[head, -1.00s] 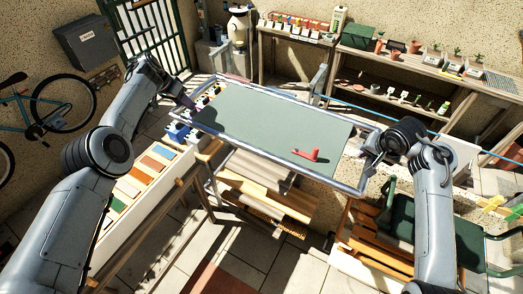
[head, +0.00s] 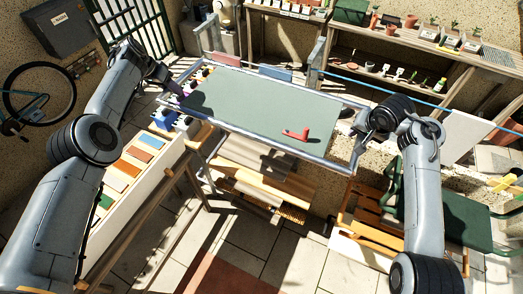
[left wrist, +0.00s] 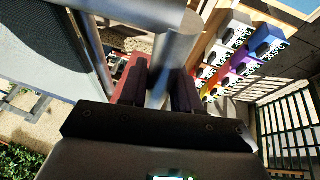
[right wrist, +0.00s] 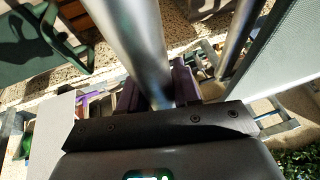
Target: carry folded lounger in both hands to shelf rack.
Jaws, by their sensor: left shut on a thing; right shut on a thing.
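The folded lounger (head: 255,108) is a grey-green panel in a silver tube frame, held up in the middle of the head view, its right end lower in the picture. A red, bent object (head: 296,135) shows on its panel. My left gripper (head: 176,86) is shut on the frame's left end; the left wrist view shows its fingers around a silver tube (left wrist: 172,60). My right gripper (head: 362,138) is shut on the right end; the right wrist view shows its fingers around a tube (right wrist: 138,50). Which piece is the shelf rack is unclear; a wooden slatted unit (head: 265,183) stands partly hidden below the lounger.
A bench with colored tiles (head: 138,160) stands at left. A green-seated chair (head: 440,215) is at lower right, near my right arm. A shelved workbench (head: 400,65) with pots lines the back. A bicycle (head: 38,95) is at far left. Paved floor (head: 235,235) is open in front.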

